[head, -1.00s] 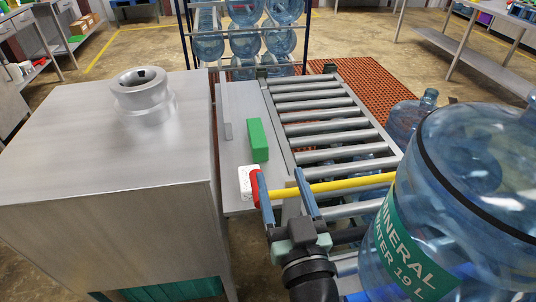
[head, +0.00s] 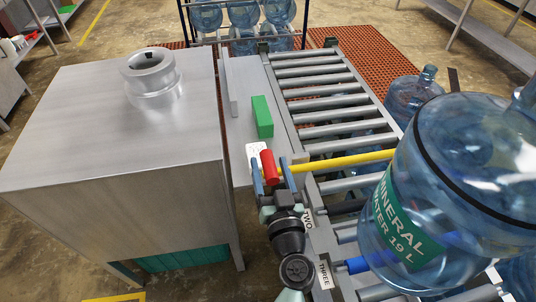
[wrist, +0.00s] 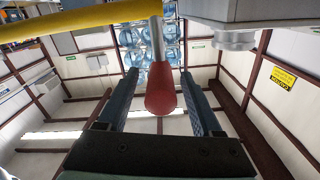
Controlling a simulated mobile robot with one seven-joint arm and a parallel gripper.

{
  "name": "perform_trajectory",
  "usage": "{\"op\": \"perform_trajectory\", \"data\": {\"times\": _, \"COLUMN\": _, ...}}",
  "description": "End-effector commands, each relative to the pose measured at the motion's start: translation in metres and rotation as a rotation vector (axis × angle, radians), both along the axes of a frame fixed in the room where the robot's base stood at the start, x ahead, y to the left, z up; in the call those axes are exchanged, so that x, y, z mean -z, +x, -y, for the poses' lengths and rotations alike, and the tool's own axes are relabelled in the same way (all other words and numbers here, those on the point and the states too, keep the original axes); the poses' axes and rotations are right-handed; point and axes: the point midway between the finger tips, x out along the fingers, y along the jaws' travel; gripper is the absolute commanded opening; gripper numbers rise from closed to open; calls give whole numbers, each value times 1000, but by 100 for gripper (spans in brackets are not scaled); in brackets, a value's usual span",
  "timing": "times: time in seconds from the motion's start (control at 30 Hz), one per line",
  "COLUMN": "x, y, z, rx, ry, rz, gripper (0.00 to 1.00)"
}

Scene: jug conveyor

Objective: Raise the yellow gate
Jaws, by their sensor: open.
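The yellow gate (head: 335,162) is a bar lying roughly level across the roller conveyor in the head view. A red handle (head: 269,167) is at its left end. My gripper (head: 271,174) is open at that end, with one blue finger on each side of the handle. In the wrist view the red handle (wrist: 161,90) hangs between the two spread fingers, with a visible gap to each. The yellow bar (wrist: 85,20) crosses the top left there. The gate's pivot cannot be made out.
A large blue water jug (head: 455,180) stands on the conveyor (head: 325,105) close to the right of the gate. A steel cabinet (head: 115,150) stands at the left. A green block (head: 262,117) sits on the side plate (head: 240,125) beyond the handle. Another jug (head: 412,100) is beyond the conveyor's right side.

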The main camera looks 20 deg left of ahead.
Motion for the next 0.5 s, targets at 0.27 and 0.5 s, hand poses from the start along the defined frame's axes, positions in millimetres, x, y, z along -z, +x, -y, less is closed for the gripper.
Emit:
{"op": "perform_trajectory", "data": {"times": 0.27, "x": 0, "y": 18, "z": -13, "rx": -1, "ry": 1, "rz": 0, "gripper": 67}}
{"op": "perform_trajectory", "data": {"times": 0.5, "x": 0, "y": 19, "z": -13, "rx": -1, "ry": 1, "rz": 0, "gripper": 67}}
